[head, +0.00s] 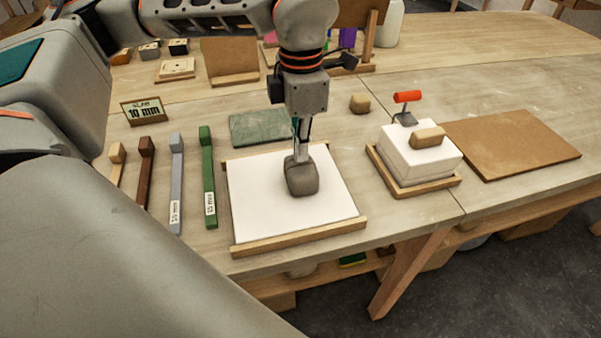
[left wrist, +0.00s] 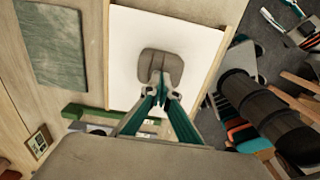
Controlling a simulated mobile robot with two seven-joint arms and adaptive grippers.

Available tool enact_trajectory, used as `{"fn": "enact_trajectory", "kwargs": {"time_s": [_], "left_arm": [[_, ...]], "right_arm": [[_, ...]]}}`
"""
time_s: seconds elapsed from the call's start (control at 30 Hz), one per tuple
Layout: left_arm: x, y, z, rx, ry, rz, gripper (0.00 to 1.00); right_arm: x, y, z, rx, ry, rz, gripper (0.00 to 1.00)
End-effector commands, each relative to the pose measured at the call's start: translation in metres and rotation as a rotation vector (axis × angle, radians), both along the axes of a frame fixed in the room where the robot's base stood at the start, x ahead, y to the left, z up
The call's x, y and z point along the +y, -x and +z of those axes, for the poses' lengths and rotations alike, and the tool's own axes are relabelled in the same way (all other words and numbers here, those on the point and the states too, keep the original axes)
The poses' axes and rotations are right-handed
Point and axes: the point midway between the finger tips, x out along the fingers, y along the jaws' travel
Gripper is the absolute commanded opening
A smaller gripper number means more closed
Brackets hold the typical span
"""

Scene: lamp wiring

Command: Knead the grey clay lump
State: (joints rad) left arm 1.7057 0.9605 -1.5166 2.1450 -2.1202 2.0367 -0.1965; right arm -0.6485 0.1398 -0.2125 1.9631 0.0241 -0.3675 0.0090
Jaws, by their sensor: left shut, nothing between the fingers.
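The grey clay lump (head: 302,177) sits on the white board (head: 335,215) with wooden edge strips, in the middle of the head view. My left gripper (head: 300,155) points straight down over the lump. Its fingers are shut with nothing between them, and the tips meet the lump's top or sit just over it; I cannot tell how deep they press. In the left wrist view the lump (left wrist: 160,66) shows beyond the shut fingertips (left wrist: 159,86). My right gripper is not in view.
Green, grey and brown thickness sticks (head: 208,180) lie left of the board by a "SLAB 10 mm" sign (head: 146,109). A green mat (head: 262,127) lies behind. A white block (head: 405,155) on a wooden tray and a brown board (head: 515,142) are at right.

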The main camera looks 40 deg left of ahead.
Motion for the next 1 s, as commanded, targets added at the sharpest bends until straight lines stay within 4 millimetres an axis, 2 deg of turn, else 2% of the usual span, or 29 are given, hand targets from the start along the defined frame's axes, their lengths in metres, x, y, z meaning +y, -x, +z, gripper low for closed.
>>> {"fn": "enact_trajectory", "kwargs": {"time_s": [0.67, 1.0], "left_arm": [[0.000, 0.000, -0.020, 0.001, 0.000, 0.000, 0.00], [0.000, 0.001, -0.016, 0.002, -0.001, 0.000, 0.00]], "right_arm": [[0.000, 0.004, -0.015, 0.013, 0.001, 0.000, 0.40], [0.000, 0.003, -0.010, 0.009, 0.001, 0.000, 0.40]]}}
